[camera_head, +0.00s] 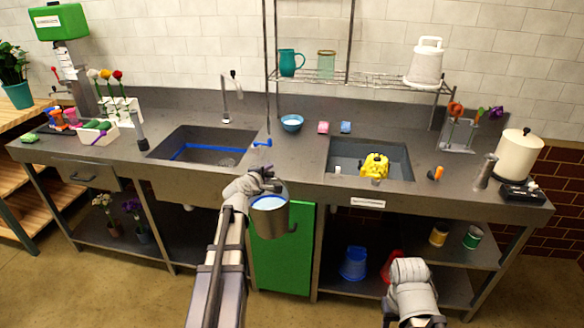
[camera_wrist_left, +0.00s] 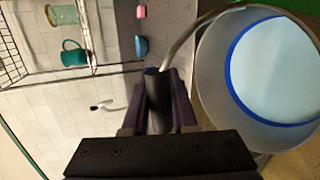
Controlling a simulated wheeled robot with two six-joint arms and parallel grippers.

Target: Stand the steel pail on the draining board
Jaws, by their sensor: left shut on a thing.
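The steel pail (camera_head: 271,222) hangs in front of the counter's front edge, above the floor side and before the green cabinet door. Light blue shows inside it, with a blue ring, also in the left wrist view (camera_wrist_left: 275,70). My left gripper (camera_head: 262,182) is shut on the pail's bail handle; in the left wrist view the handle runs up from between the jaws (camera_wrist_left: 160,85). The steel counter between the two basins (camera_head: 295,150) looks like the draining board; its edges are unclear. My right arm is low at right; its jaws are not clearly visible.
A blue bowl (camera_head: 292,123), a pink block (camera_head: 323,127) and a blue block (camera_head: 346,127) stand at the back of that counter stretch. A yellow thing (camera_head: 374,166) sits in the right basin. The middle front is clear.

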